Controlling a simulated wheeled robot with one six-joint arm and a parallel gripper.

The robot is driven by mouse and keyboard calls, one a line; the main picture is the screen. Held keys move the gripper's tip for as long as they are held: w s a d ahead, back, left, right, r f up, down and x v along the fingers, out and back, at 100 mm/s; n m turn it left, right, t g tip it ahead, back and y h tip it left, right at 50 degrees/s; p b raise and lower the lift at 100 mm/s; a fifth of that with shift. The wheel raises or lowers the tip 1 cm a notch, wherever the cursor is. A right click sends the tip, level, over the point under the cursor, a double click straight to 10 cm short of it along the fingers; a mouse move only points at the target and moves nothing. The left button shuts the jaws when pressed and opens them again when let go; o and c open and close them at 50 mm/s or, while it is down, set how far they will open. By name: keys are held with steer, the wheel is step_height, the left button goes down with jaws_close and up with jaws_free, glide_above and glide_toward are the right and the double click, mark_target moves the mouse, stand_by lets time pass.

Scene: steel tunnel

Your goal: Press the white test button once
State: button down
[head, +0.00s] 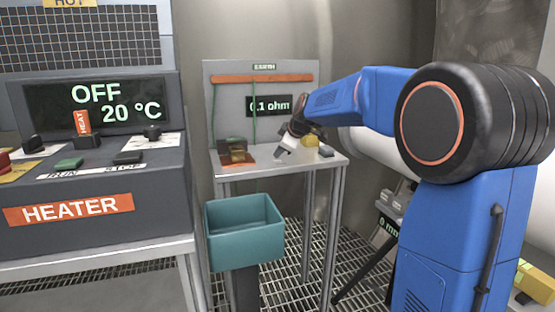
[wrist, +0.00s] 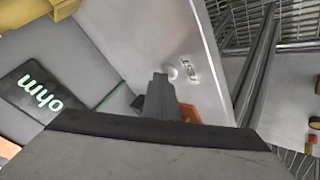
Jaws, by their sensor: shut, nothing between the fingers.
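The white test button (wrist: 172,73) is a small round knob on the pale table top, beside a small printed label (wrist: 188,69). In the wrist view it shows just past the tips of my gripper (wrist: 160,78). The fingers are shut together with nothing between them. I cannot tell whether the tips touch the button or are just short of it. In the head view my gripper (head: 283,151) points down over the small table (head: 300,168), and I cannot make out the button there.
A panel with a 0.1 ohm display (head: 268,105) stands at the table's back. A teal bin (head: 244,230) stands in front. The heater console (head: 90,215) is on the left.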

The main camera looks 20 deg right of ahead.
steer(key=shift+r, duration=0.85)
steer(key=shift+r, duration=0.1)
step_height(320, 180, up, 5)
steer(key=shift+f, duration=0.1)
stand_by(0.4)
stand_by(0.6)
steer(key=m+g, duration=0.1)
steer(key=m, duration=0.2)
glide_toward(279, 160)
steer(key=s+a, duration=0.3)
steer(key=s, duration=0.4)
steer(key=s+f+m+g, duration=0.1)
steer(key=s+f, duration=0.5)
steer(key=s, duration=0.6)
steer(key=s+f+m+g+h, duration=0.1)
steer(key=s+f+m, duration=0.3)
steer(key=s, duration=0.9)
steer(key=s+f+m+g, duration=0.1)
steer(key=s+f+m, duration=0.2)
steer(key=s+f, duration=0.7)
steer(key=shift+s+a+h, duration=0.2)
steer(key=shift+s+h, duration=0.2)
steer(key=shift+s, duration=0.8)
